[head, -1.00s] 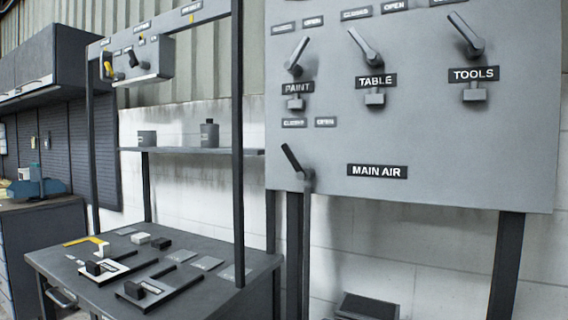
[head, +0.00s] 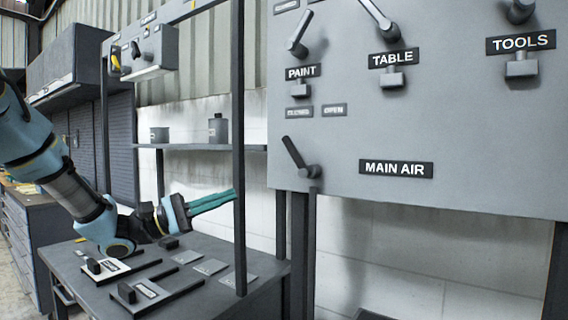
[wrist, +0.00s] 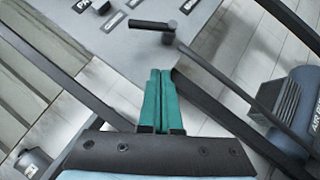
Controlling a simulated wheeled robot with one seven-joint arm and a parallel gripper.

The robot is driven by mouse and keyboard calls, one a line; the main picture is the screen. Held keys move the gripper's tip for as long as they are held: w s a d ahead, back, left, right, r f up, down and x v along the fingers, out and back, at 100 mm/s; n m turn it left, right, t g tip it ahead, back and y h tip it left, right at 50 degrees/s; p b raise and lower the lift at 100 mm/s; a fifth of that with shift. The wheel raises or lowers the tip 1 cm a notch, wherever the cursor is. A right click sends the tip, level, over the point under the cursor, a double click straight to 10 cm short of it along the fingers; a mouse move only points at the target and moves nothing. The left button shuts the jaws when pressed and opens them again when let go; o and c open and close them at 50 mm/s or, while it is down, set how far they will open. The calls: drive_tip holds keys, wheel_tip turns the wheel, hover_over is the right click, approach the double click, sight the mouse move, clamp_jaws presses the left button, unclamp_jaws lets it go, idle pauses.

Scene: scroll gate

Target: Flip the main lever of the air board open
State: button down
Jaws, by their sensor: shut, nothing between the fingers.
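The grey air board (head: 460,185) fills the right of the head view. Its main lever (head: 293,153) is a dark handle on a round pivot at the board's lower left, left of the MAIN AIR label (head: 397,168). The handle tilts up and to the left, toward the CLOSED plate (head: 299,112); the OPEN plate (head: 334,110) is to the right. My gripper (head: 232,193) is shut and empty, left of and below the lever, apart from it. In the wrist view, the lever (wrist: 152,25) lies beyond the teal fingertips (wrist: 160,72).
The PAINT (head: 300,34), TABLE (head: 378,16) and TOOLS (head: 519,11) levers are higher on the board. A dark frame post (head: 239,120) stands close to my fingers. A workbench (head: 215,285) with sliding parts lies below. An air unit (wrist: 295,110) stands at right in the wrist view.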

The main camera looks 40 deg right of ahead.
sight(296, 156)
drive_tip(key=shift+w+d+r+h, duration=0.2)
drive_tip(key=shift+w+r+h, duration=0.1)
drive_tip(key=shift+r, duration=0.2)
drive_tip(key=shift+w+d+r+h, duration=0.2)
drive_tip(key=shift+w+r+h, duration=0.1)
drive_tip(key=shift+r, duration=0.2)
drive_tip(key=s+a+r+p+x, duration=0.1)
drive_tip(key=p+x, duration=0.5)
drive_tip(key=x, duration=0.6)
drive_tip(key=shift+s+r, duration=0.25)
drive_tip(key=shift+s, duration=0.45)
